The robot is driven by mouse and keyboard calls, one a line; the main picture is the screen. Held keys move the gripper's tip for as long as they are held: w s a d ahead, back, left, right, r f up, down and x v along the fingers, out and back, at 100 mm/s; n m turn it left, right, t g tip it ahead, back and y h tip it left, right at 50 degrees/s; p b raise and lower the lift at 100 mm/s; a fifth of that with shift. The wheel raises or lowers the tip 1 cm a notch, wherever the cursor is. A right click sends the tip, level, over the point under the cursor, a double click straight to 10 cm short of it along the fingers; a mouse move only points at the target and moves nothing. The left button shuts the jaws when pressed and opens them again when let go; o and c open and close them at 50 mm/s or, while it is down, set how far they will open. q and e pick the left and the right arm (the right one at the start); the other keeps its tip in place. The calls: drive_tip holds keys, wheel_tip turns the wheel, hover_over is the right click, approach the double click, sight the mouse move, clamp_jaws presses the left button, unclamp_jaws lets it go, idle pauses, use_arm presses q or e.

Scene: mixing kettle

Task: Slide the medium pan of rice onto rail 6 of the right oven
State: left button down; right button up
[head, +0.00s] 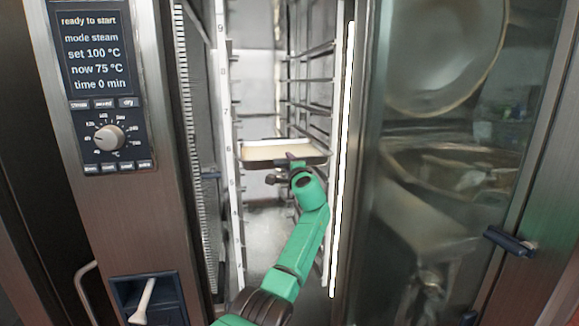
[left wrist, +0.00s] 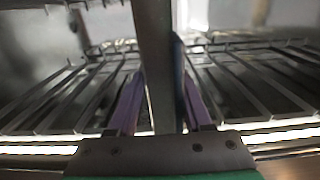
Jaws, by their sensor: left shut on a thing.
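The medium pan of rice (head: 270,153) is a shallow metal tray with pale contents, inside the open oven between its left and right racks. In the left wrist view my left gripper (left wrist: 157,95) is shut on the pan's edge, a grey strip (left wrist: 154,50) between the purple-sided fingers. My right gripper is not in view.
The numbered left rack post (head: 228,130) and the right rack rails (head: 312,80) flank the pan closely. The control panel (head: 102,100) stands at the left. A glass door (head: 440,230) is at the right. The space below the pan looks empty.

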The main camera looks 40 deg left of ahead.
use_arm(q)
drive_tip(key=shift+w+a+r+b, duration=0.25)
drive_tip(key=shift+w+a+b, duration=0.15)
drive_tip(key=shift+w+a, duration=0.1)
drive_tip(key=shift+w+a+b, duration=0.2)
drive_tip(key=shift+a+b, duration=0.1)
drive_tip(key=shift+a, duration=0.25)
drive_tip(key=shift+c, duration=1.6)
unclamp_jaws()
drive_tip(key=shift+o, duration=0.4)
drive_tip(key=shift+s+d+r, duration=0.15)
drive_tip(key=shift+s+d, duration=0.1)
drive_tip(key=shift+o, duration=1.2)
drive_tip(key=shift+a+f, duration=0.1)
drive_tip(key=shift+f, duration=0.4)
drive_tip(key=shift+w, duration=0.15)
